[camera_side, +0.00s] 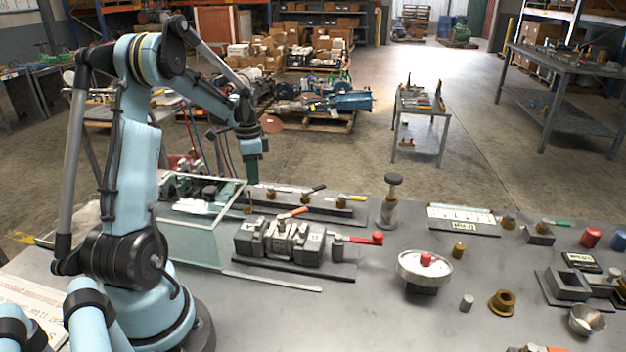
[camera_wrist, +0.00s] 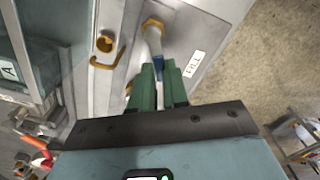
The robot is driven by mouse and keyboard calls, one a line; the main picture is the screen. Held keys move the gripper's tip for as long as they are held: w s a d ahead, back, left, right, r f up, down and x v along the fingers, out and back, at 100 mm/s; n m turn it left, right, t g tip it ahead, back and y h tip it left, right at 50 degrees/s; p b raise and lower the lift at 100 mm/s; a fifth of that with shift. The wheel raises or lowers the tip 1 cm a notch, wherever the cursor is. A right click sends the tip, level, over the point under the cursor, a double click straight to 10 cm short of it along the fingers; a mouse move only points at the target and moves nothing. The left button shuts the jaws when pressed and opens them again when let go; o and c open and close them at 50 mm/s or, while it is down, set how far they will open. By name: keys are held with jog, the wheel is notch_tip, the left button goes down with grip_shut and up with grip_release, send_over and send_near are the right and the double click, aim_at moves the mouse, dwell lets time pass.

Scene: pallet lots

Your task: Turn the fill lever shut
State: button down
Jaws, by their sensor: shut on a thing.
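My gripper (camera_wrist: 160,66) has green fingers, shut around the blue grip (camera_wrist: 158,68) of a lever in the wrist view. The lever's pale arm (camera_wrist: 153,42) runs up to a brass fitting (camera_wrist: 152,23) on a grey plate. A white label (camera_wrist: 194,64), upside down and apparently reading FILL, lies right of the lever. The fingers hide part of the lever's grip. In the side view my gripper (camera_side: 252,180) points down at the back left of the bench; the lever there is too small or hidden to make out.
A brass hook-shaped part (camera_wrist: 110,60) sits left of the lever. In the side view a clear-walled box (camera_side: 190,238) stands close to my arm. An orange-handled valve block (camera_side: 290,240), a red-handled valve (camera_side: 362,238) and a black post (camera_side: 391,200) stand to the right.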

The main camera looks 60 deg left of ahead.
jog(key=m, duration=0.1)
jog(key=d+m, duration=0.1)
jog(key=m, duration=0.1)
jog(key=shift+s+m, duration=0.2)
jog(key=shift+m, duration=0.1)
jog(key=shift+s+d+m, duration=0.15)
jog(key=shift+d+m, duration=0.05)
jog(key=shift+m, duration=0.45)
jog(key=shift+s+d+m, duration=0.15)
jog(key=shift+d+m, duration=0.05)
jog(key=shift+m, duration=0.45)
jog(key=c, duration=1.1)
grip_release()
